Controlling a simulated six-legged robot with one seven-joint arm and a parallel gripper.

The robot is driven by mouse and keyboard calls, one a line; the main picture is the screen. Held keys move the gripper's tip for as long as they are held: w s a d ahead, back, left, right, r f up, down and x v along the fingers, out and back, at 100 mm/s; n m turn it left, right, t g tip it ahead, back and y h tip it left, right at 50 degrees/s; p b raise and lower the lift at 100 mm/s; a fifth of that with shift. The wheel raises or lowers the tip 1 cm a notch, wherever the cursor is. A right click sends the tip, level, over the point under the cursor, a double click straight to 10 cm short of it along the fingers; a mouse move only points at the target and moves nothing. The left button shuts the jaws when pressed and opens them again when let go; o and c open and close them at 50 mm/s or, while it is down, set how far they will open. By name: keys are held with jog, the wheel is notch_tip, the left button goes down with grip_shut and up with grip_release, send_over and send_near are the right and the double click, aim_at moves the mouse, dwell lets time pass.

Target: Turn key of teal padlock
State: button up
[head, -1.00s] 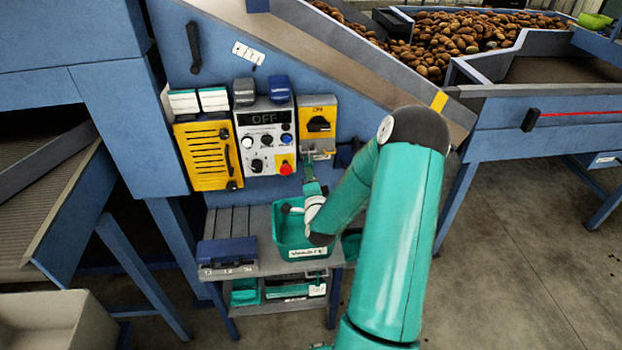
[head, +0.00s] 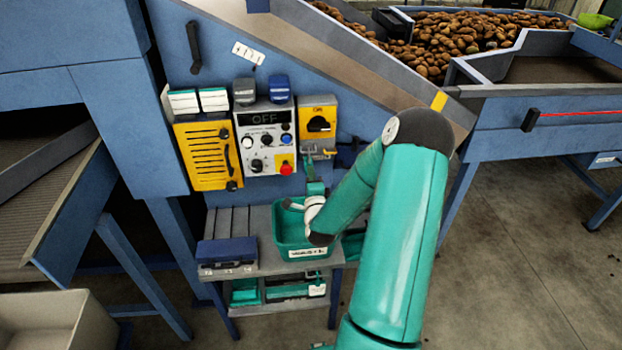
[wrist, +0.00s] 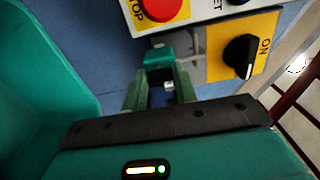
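The teal padlock (wrist: 158,57) hangs under the yellow ON switch plate, near a grey hasp, in the wrist view. In the head view it is too small to tell from my gripper (head: 315,187), which is just below the hasp. In the wrist view my gripper (wrist: 162,82) points at the padlock, its two green fingers apart with dark blue showing between them. A small pale piece shows in the gap; I cannot tell whether it is the key. No clear grip on the key is visible.
The yellow plate with its black ON switch (head: 319,123) is above the hasp. Left of it is a grey control box with a red stop button (head: 285,169). A teal bin (head: 289,240) stands on the shelf (head: 238,219) below, close to my wrist.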

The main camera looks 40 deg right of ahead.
jog(key=o, duration=0.4)
jog(key=shift+s, duration=0.1)
jog(key=v, duration=1.3)
jog(key=shift+s+a, duration=0.2)
jog(key=shift+a, duration=0.1)
